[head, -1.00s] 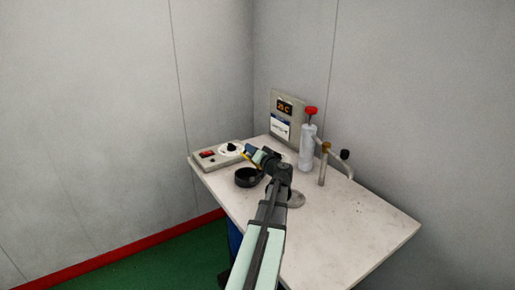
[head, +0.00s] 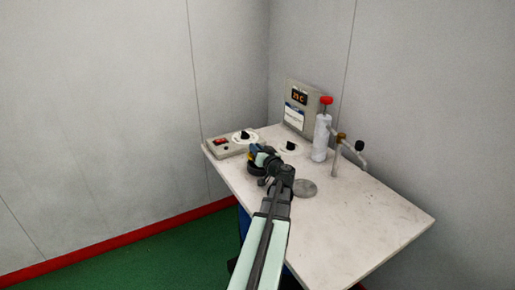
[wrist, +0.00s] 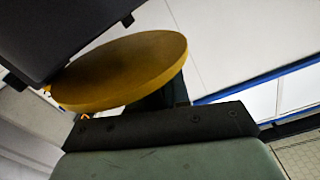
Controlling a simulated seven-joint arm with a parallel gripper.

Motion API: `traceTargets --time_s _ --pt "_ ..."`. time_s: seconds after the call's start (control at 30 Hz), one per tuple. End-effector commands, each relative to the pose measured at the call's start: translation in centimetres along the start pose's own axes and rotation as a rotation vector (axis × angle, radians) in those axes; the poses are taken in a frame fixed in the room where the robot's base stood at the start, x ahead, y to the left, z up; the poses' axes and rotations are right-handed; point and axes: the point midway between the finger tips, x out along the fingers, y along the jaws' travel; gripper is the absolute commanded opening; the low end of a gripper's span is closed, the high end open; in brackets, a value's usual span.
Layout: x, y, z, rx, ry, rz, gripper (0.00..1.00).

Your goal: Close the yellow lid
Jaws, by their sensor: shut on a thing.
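The yellow lid (wrist: 125,70) is a flat round disc, large in the wrist view, with my gripper's dark fingers above left and below it. My gripper (head: 257,155) is shut on the lid. In the head view only a small yellow patch of the lid (head: 250,157) shows beside the fingers. A black round container (head: 257,170) sits on the table right at my gripper, mostly hidden by it. In the wrist view a dark shape lies just under the lid. I cannot tell whether the lid touches the container.
A grey switch box (head: 227,150) with a red switch and white dial stands left on the white table (head: 365,215). Behind are another dial (head: 289,147), a display panel (head: 300,108), a red-topped cylinder (head: 321,138) and a bent pipe (head: 337,158). A grey disc (head: 305,188) lies right of my arm. The right of the table is clear.

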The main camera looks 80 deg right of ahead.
Motion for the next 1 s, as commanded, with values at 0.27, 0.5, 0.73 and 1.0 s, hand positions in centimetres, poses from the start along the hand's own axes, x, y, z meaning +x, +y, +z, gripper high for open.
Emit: traceTargets --time_s 0.27,0.5,0.73,1.0 --pt "-0.03 -0.06 0.09 0.002 0.000 -0.001 0.00" --pt "-0.01 -0.16 0.08 0.003 0.000 -0.003 0.23" --pt "0.02 -0.17 0.06 0.003 0.001 -0.004 0.38" --pt "-0.51 -0.20 0.06 0.002 0.001 -0.003 0.38"
